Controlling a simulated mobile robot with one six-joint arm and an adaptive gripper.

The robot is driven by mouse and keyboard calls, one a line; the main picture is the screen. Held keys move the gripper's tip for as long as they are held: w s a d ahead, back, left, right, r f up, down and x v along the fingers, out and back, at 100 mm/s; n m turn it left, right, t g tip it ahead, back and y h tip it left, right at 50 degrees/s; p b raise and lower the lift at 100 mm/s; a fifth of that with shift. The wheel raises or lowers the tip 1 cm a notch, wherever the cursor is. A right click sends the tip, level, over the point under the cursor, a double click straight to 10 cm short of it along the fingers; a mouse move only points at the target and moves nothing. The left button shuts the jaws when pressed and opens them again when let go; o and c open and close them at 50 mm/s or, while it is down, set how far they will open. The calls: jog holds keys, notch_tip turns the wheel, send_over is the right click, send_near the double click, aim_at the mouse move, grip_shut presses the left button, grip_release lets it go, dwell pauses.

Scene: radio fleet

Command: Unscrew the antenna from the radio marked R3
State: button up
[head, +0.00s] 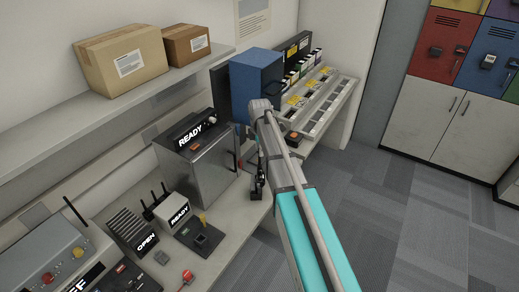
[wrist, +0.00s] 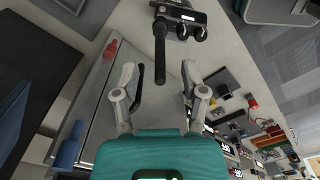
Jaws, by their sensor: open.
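In the wrist view a black radio (wrist: 182,18) with two knobs stands at the top, and its label is too small to read. Its thick black antenna (wrist: 160,58) reaches down the picture toward my gripper (wrist: 162,78). My gripper is open, with one finger on each side of the antenna's line and visible space on both sides. In the head view the radio (head: 257,190) is a small dark shape at the counter's edge, beside the metal cabinet. My arm hides much of that area, and the R3 mark cannot be read.
The metal cabinet (head: 205,150) marked READY stands close left of the radio. A blue box (head: 257,85) and a sloped rack (head: 318,100) lie behind. Devices, including an OPEN unit (head: 140,240), crowd the near counter. Open floor (head: 400,220) lies to the right.

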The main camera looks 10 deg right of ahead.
jog(key=shift+f+b, duration=0.85)
jog(key=shift+f, duration=0.3)
grip_shut()
